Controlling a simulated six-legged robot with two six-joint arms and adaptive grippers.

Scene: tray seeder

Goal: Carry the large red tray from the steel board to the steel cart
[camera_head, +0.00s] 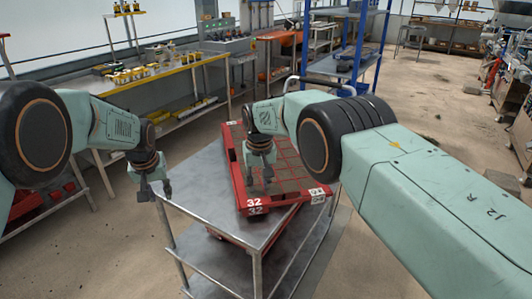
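The large red tray (288,167) lies on the top of the steel cart (200,184), turned at an angle, with white number labels at its near corners. My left gripper (156,192) is open and empty at the cart's left edge, apart from the tray. My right arm hides the tray's far right side. I cannot make out which surface is the steel board.
A red thing (227,237) shows under the cart top. A bench with a yellow edge (150,77) and small yellow items stands at the back left. A blue shelf frame (360,45) stands behind the cart. The floor (425,105) at the right is mostly clear.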

